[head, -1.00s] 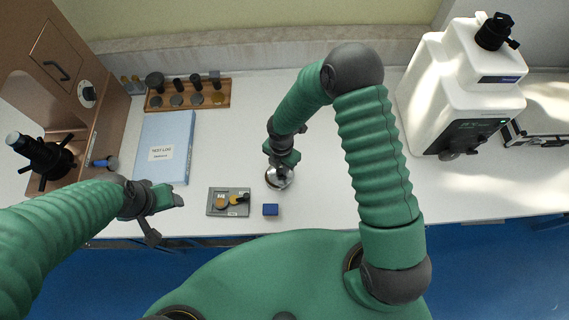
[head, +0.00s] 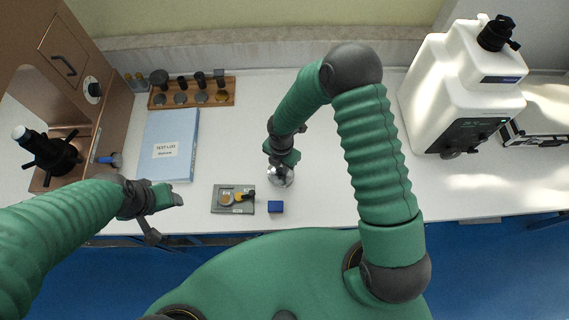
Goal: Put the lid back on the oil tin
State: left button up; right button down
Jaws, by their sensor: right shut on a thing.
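The round, shiny silver oil tin (head: 281,178) stands on the white bench in the middle of the head view. My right gripper (head: 279,168) points down over it from behind, with its fingertips at the tin's top. It is shut on the lid, which I cannot clearly tell apart from the tin at this size. Whether the lid is seated or just above the rim cannot be told. My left gripper (head: 170,205) hangs near the bench's front edge at the left, away from the tin. Its jaw opening is unclear.
A blue test log (head: 170,146) and wooden rack (head: 192,101) are left. A white tester (head: 463,85) stands right. Bench around the tin's right is clear.

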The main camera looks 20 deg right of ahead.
jog(key=shift+a, duration=0.2)
jog(key=shift+d+f, duration=0.1)
jog(key=shift+d, duration=1.1)
jog(key=shift+a, duration=0.5)
jog(key=shift+d, duration=0.3)
jog(key=shift+f, duration=0.15)
pick_arm(q)
jog(key=shift+r, duration=0.1)
pick_arm(e)
jog(key=shift+a, duration=0.5)
pick_arm(q)
jog(key=shift+r, duration=0.1)
pick_arm(e)
jog(key=shift+d, duration=0.1)
pick_arm(q)
jog(key=shift+d+r+p, duration=0.1)
jog(key=shift+d+p, duration=0.15)
jog(key=shift+p, duration=0.05)
pick_arm(e)
jog(key=shift+d, duration=0.1)
